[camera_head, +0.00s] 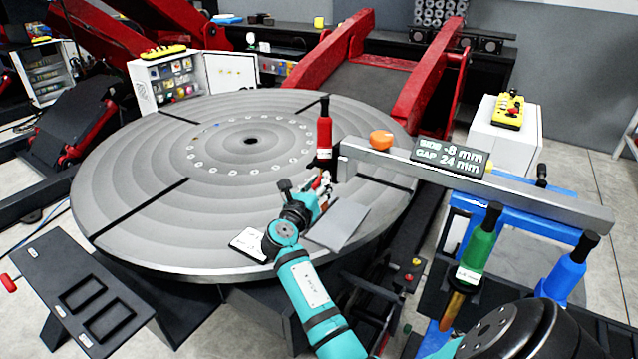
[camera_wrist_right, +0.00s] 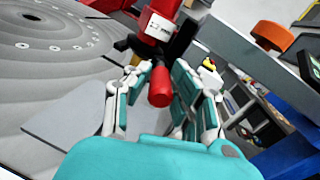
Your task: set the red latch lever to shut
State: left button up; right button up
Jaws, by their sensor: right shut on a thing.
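A red upright latch body (camera_head: 324,135) with a black top and a pale label stands at the right edge of the round grey table; its lower part shows in the right wrist view (camera_wrist_right: 158,28). Below the body, a red rounded lever grip (camera_wrist_right: 159,86) hangs from a black bracket, between the fingers of my right gripper. My right gripper (camera_head: 321,188) reaches this spot from below and is shut on the lever grip, which its fingers partly hide in the head view. My left gripper is out of view.
A long grey beam (camera_head: 520,190) runs right from the latch, bearing an orange knob (camera_head: 381,140) and a display (camera_head: 450,155) reading -8 mm and gap 24 mm. Green (camera_head: 478,245) and blue (camera_head: 567,272) bodies stand at right. A grey plate (camera_head: 338,225) lies beside my wrist.

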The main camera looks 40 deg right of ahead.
grip_shut()
jog(key=shift+w+a+m+g+h+b, duration=0.1)
jog(key=shift+w+m+g+h+b, duration=0.15)
jog(key=shift+w+m+g+b, duration=0.9)
jog(key=shift+w+m+g+h+b, duration=0.2)
jog(key=shift+m+g+b, duration=1.2)
jog(key=shift+g+b, duration=1.25)
jog(key=shift+w+a+m+g+h+b, duration=0.1)
jog(key=shift+w+m+g+h+b, duration=0.35)
jog(key=shift+m+g+b, duration=1.15)
jog(key=shift+w+n+g, duration=0.15)
jog(key=shift+n+g, duration=0.2)
jog(key=shift+g, duration=0.15)
